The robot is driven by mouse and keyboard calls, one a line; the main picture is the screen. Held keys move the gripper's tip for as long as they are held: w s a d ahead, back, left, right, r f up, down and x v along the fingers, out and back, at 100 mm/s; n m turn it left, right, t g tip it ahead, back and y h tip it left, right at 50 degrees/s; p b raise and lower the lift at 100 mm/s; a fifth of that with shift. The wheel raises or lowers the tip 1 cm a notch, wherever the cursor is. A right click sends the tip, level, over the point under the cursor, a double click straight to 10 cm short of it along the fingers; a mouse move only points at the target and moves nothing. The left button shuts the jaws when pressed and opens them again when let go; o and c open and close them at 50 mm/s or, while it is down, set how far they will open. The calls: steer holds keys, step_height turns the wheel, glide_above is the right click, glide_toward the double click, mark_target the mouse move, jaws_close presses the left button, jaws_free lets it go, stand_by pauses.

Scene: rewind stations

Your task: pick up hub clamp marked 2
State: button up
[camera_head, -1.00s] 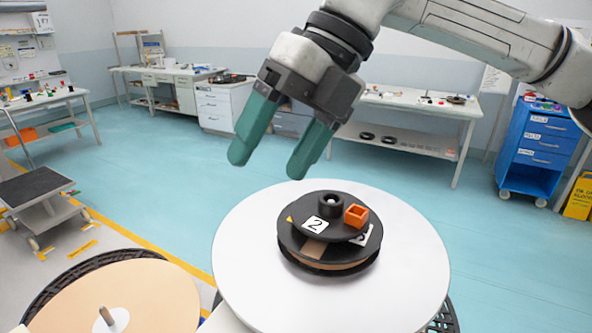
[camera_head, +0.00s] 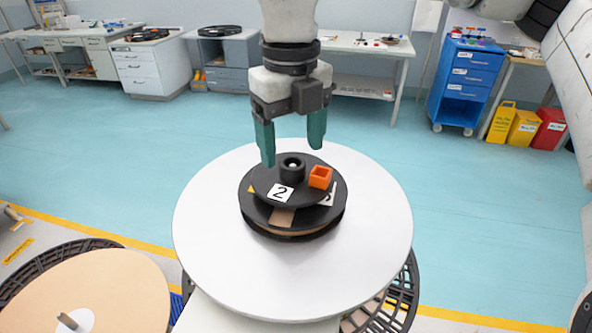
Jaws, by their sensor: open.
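The hub clamp marked 2 (camera_head: 265,183) is a black disc with a raised round hub (camera_head: 292,167) and a white label reading 2. It lies on top of a stack of dark reel parts on a round white table (camera_head: 205,233). An orange square open box (camera_head: 320,177) sits on the disc, right of the hub. My gripper (camera_head: 291,150) has two green fingers spread apart, pointing down. In the picture the fingertips are either side of the hub or just above it; I cannot tell the exact depth. Nothing is between the fingers.
Below the clamp, another black piece with a partly covered white label (camera_head: 329,194) shows. A tan reel (camera_head: 100,290) stands at lower left. The white tabletop around the stack is clear. Workbenches and a blue drawer cabinet (camera_head: 469,78) stand far behind.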

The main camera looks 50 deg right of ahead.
mark_target(292, 165)
steer(key=shift+f+p, duration=0.3)
steer(key=shift+f, duration=1.45)
steer(key=shift+d, duration=0.1)
steer(key=c, duration=1.3)
steer(key=shift+c, duration=0.4)
steer(key=shift+r, duration=0.15)
